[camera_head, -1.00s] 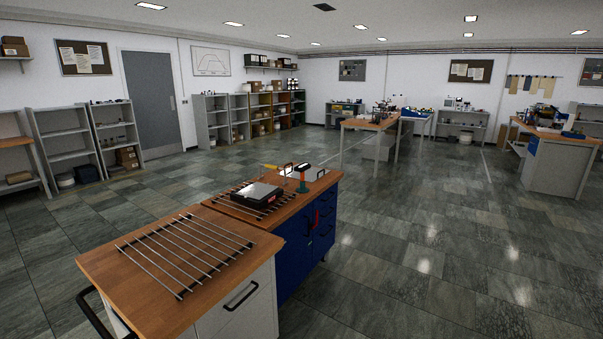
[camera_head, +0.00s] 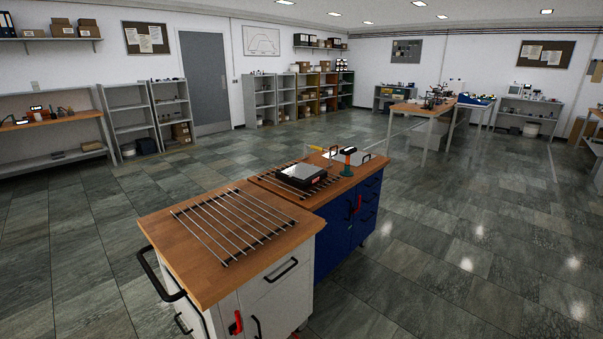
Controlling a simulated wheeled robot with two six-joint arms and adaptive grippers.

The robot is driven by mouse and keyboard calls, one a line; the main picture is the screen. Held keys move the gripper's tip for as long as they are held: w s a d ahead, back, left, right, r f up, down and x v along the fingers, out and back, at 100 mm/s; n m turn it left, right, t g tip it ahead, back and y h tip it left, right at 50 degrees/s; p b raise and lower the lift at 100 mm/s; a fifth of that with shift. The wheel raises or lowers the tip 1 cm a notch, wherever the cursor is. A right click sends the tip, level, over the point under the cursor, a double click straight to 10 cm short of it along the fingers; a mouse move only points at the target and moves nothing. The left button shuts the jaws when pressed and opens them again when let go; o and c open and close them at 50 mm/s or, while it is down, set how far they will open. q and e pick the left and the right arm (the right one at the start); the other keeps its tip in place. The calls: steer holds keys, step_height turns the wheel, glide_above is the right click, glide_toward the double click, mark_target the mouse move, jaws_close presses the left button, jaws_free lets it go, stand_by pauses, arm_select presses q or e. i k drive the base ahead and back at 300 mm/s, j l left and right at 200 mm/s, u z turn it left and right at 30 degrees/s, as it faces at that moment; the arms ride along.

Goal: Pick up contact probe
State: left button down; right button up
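I cannot make out a contact probe for certain at this size. The case rests on metal rods at the far part of the worktop. Neither of my grippers shows in this view.
The near wooden top (camera_head: 165,240) carries a rack of metal rods (camera_head: 235,222) and a black side handle (camera_head: 158,278). Blue drawers (camera_head: 335,225) stand behind. Shelves (camera_head: 130,118) and a workbench (camera_head: 45,122) line the left wall. The tiled floor around the cabinets is clear.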

mark_target(349, 149)
steer(key=i+l+z, duration=0.1)
steer(key=i+l, duration=0.75)
steer(key=l, duration=0.1)
